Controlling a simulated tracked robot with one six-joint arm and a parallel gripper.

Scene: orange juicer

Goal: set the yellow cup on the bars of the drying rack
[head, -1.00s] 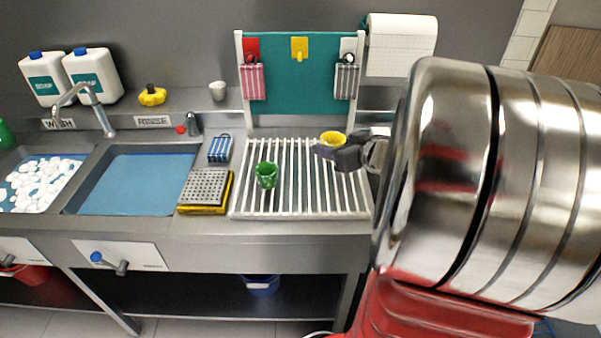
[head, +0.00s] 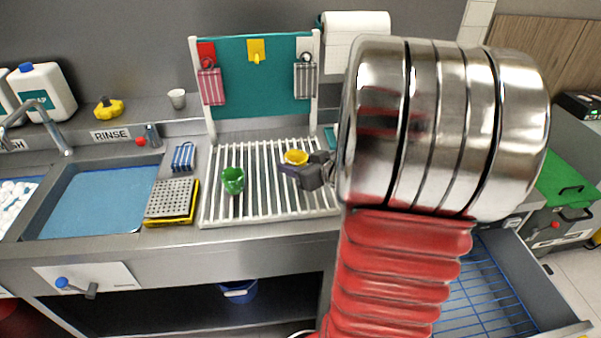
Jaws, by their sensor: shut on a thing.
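The yellow cup (head: 296,157) is in the head view, over the back right part of the drying rack. My gripper (head: 292,167) is shut on it, with the dark fingers across its near side. The drying rack (head: 262,207) has white bars and stands on the steel counter. I cannot tell whether the cup touches the bars or hangs a little above them; the fingers hide its lower part. A green cup (head: 232,181) stands on the left part of the rack.
A teal board (head: 262,88) with hanging cloths rises behind the rack. A perforated grey block on a yellow base (head: 171,201) and a blue striped item (head: 182,157) lie to the left, beside the rinse basin (head: 100,197). The rack's front middle is clear.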

